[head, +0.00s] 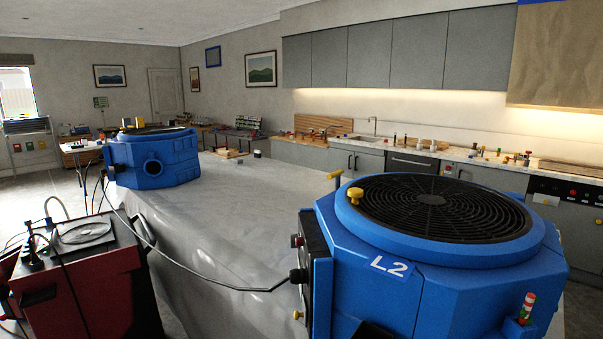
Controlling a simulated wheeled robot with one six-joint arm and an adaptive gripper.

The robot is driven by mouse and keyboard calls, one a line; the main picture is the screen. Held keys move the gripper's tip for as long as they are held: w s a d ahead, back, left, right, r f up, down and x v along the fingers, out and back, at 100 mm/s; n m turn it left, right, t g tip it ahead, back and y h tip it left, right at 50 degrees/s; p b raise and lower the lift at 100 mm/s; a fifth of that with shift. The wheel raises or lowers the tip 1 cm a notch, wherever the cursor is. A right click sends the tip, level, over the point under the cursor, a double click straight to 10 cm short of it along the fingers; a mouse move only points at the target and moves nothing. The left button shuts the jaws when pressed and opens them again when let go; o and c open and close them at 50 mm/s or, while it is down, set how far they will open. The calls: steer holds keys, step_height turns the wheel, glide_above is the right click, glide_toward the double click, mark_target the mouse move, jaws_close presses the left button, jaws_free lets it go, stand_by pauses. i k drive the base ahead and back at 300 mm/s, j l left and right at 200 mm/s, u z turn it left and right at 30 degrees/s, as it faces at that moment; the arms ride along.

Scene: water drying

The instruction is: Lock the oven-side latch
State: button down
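A large blue unit marked L2 (395,280) with a round black grille stands in the right foreground. A yellow knob (354,196) sits on the left rim of its top. A yellow T-shaped handle (335,175) stands up behind that rim. A black-fronted appliance with knobs (567,193), perhaps the oven, is at the far right. I cannot tell which part is the oven-side latch, or whether any latch is locked. My gripper is not in view.
A second blue unit (152,160) stands at the left end of a grey plastic sheet (225,215). A cable runs from it to the L2 unit. A red and black machine (85,275) is at the lower left. A counter (465,153) lines the right wall.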

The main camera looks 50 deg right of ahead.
mark_target(337, 175)
steer(key=i+j, duration=0.35)
steer(key=i, duration=0.15)
steer(key=i+j+z, duration=0.1)
steer(key=i+j, duration=0.25)
steer(key=i, duration=0.1)
